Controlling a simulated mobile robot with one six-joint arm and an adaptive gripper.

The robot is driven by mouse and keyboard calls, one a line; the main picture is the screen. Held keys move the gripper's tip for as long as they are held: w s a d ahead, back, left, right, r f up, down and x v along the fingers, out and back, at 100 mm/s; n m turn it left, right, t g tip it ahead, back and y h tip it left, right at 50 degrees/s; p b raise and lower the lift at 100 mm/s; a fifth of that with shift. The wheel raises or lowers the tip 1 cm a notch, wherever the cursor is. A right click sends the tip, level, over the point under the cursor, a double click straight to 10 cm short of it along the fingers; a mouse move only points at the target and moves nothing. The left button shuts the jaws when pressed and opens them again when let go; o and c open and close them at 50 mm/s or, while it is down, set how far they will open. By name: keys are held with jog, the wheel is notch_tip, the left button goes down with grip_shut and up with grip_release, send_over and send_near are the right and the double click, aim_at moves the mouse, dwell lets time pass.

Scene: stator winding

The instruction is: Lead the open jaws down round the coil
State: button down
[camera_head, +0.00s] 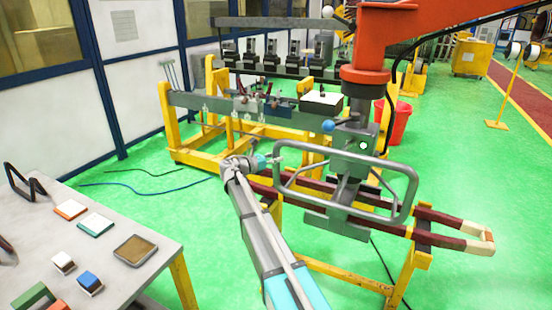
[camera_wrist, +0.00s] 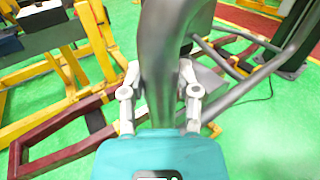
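The coil (camera_head: 390,227) is a long dark red loop with a pale right end, lying across yellow trestles in the head view. Its dark red bars also show in the wrist view (camera_wrist: 58,120), left of and below the jaws.
A red hoist with a grey column (camera_head: 360,100) holds the handle frame over the coil. A yellow trestle (camera_head: 408,275) supports the coil's right side. A grey table (camera_head: 150,260) with small blocks stands at left. A red bucket (camera_head: 398,122) is behind. Green floor is open at right.

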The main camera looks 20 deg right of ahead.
jog(key=shift+c, duration=1.3)
grip_release()
jog(key=v, duration=1.2)
